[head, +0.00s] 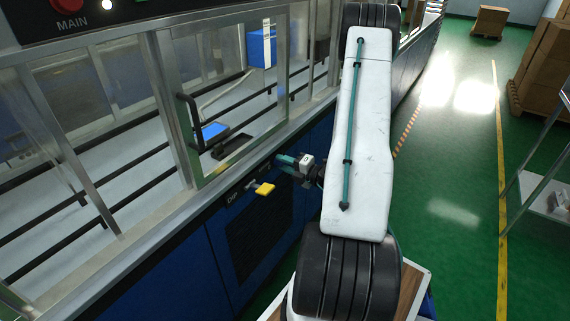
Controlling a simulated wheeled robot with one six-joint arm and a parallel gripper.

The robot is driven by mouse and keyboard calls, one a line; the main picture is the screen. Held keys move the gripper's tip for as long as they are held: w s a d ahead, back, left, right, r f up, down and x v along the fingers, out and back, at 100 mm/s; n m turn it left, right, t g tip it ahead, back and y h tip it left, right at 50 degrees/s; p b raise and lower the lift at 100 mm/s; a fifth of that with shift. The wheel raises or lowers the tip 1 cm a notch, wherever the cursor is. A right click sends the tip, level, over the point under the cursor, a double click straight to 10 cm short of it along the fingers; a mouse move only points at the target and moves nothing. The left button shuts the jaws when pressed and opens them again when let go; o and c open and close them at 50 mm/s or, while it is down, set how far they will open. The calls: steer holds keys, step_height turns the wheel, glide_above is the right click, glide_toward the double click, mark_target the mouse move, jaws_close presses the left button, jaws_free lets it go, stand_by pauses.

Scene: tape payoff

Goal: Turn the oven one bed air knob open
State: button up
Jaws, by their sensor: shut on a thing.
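A blue panel below the machine's metal ledge carries a yellow-handled knob (265,188) on a short grey stem, with small white lettering (232,197) to its left. My gripper (283,166) is at the same panel, just right of and above the yellow knob and apart from it. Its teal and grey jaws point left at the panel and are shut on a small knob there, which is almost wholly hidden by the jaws. I cannot read a label at the held knob or tell its turn angle.
A framed glass door with a black handle (187,122) stands above the ledge (150,222). My white arm blocks the view right of the gripper. A green aisle floor (455,215), boxes (546,62) and a rack (535,185) are at the right.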

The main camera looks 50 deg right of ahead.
steer(key=o, duration=0.9)
steer(key=shift+o, duration=0.2)
steer(key=s, duration=0.7)
steer(key=shift+s+d+r, duration=0.15)
steer(key=shift+s+d, duration=0.15)
steer(key=shift+s, duration=0.05)
